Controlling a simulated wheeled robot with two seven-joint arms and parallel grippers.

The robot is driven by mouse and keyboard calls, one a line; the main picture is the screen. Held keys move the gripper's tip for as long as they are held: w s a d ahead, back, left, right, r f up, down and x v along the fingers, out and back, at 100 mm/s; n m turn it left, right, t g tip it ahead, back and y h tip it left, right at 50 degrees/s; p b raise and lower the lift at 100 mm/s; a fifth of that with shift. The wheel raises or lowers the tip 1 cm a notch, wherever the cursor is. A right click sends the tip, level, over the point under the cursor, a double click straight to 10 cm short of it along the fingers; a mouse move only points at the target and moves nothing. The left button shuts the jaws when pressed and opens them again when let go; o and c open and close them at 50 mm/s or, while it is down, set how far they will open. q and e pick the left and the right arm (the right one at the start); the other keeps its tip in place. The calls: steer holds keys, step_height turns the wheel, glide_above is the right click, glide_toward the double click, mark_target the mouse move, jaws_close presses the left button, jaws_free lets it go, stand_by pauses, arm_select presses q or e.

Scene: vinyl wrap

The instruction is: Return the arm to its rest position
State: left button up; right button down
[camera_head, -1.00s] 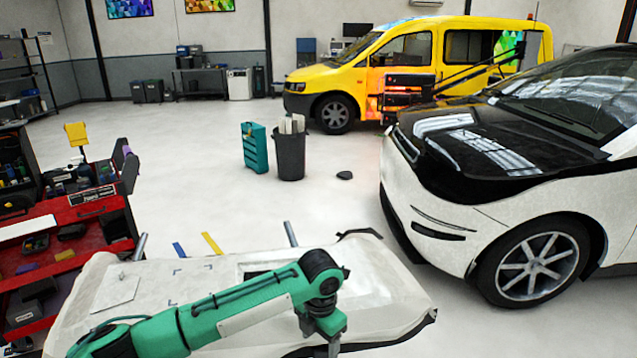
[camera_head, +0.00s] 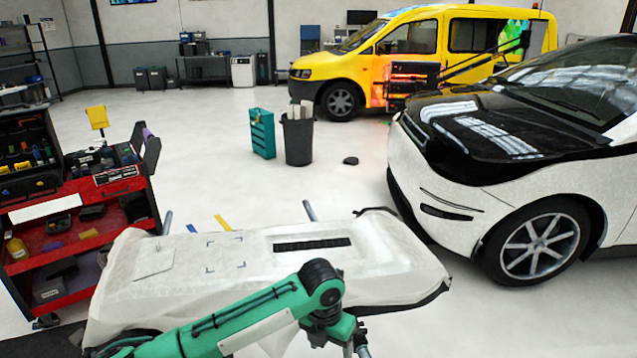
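My green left arm (camera_head: 235,318) comes in from the lower left. Its dark joint (camera_head: 321,281) is in front of the near edge of a white part on a stand (camera_head: 370,255). Beyond this joint the arm bends down toward the bottom edge of the picture. My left gripper is cut off below the picture. My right arm and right gripper do not show. The white part has a black slotted strip (camera_head: 312,244), which the arm leaves uncovered. The arm covers some of the part's front edge; whether they touch I cannot tell.
A red tool cart (camera_head: 75,232) stands at the left. A white car (camera_head: 480,190) with a black hood is close on the right. A dark bin (camera_head: 297,142) and a teal case (camera_head: 262,134) stand behind the part. A yellow van (camera_head: 415,55) is farther back. Open floor lies between.

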arm_select(q)
steer(key=s+a+f+n+t+h, duration=0.2)
steer(key=s+f+n+h, duration=0.25)
steer(key=s+n, duration=1)
steer(key=s+a+f+n+t+y, duration=0.1)
steer(key=s+a+n+y, duration=0.1)
steer(key=s+a+n, duration=0.5)
steer(key=s+a+f+n+y, duration=0.1)
steer(key=s+a+n+y, duration=0.1)
steer(key=a+n, duration=0.75)
steer(key=s+a+f+n+t+y, duration=0.1)
steer(key=s+a+n+y, duration=0.1)
steer(key=s+a+n, duration=0.45)
step_height(320, 180, down, 27)
steer(key=w+n+g+p, duration=0.2)
steer(key=n+p, duration=0.1)
steer(key=s+a+f+p, duration=0.1)
steer(key=s+a+f, duration=0.1)
steer(key=s+f, duration=0.7)
steer(key=s+a+f+g+p, duration=0.1)
steer(key=s+f, duration=0.9)
steer(key=shift+s+a+m, duration=0.3)
steer(key=shift+a+m, duration=0.05)
steer(key=shift+a, duration=0.05)
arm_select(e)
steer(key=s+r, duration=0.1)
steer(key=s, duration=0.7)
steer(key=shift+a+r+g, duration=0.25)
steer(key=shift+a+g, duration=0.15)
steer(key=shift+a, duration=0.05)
